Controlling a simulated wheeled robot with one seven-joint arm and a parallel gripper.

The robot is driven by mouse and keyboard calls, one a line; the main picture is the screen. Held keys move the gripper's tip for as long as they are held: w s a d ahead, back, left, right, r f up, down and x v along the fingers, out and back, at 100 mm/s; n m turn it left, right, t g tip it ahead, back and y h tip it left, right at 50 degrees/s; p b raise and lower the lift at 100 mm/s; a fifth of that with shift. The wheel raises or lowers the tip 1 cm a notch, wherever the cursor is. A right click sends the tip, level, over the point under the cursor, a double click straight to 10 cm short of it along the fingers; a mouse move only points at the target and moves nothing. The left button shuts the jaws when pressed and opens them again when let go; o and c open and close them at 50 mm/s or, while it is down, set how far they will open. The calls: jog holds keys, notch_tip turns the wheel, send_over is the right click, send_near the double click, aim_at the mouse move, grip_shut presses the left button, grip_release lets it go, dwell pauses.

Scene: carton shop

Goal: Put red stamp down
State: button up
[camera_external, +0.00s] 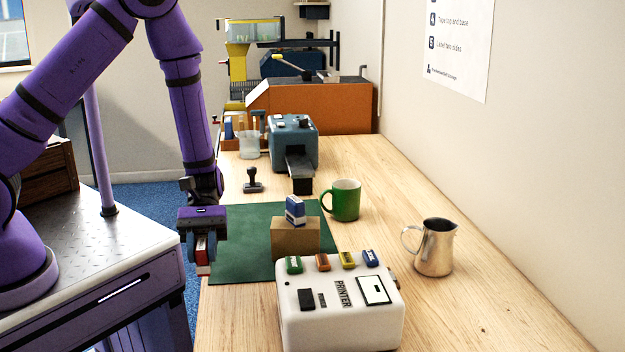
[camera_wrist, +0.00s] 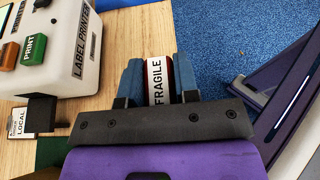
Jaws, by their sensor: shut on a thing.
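The red stamp (camera_wrist: 157,80), with a white band reading "FRAGILE", is between the blue fingers of my gripper (camera_wrist: 160,82) in the wrist view. In the external view my gripper (camera_external: 203,250) points down at the left edge of the table, beside the green mat (camera_external: 240,262). The red and white stamp (camera_external: 202,256) shows between its fingers there. My gripper is shut on it. I cannot tell whether the stamp's underside touches anything. In the wrist view it lies across the line of the table edge, with blue floor beyond.
A small carton (camera_external: 295,238) with a blue stamp (camera_external: 295,208) on top stands on the mat. The white label printer (camera_external: 340,315) is near it. A green mug (camera_external: 345,200), steel jug (camera_external: 435,250) and black stamp (camera_external: 253,181) stand on the wooden table (camera_external: 470,310).

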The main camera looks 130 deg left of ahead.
jog(key=s+d+f, duration=0.2)
jog(key=s+d, duration=0.3)
jog(key=d, duration=0.2)
jog(key=w+a, duration=0.1)
jog(key=w, duration=0.4)
jog(key=w+a+f, duration=0.1)
jog(key=w+a, duration=0.1)
jog(key=w, duration=0.3)
jog(key=w+a, duration=0.2)
jog(key=w, duration=0.3)
jog(key=shift+a+f, duration=0.1)
jog(key=shift+f, duration=0.15)
jog(key=shift+w+f, duration=0.1)
jog(key=shift+f, duration=1.65)
jog(key=shift+f, duration=0.15)
jog(key=o, duration=0.9)
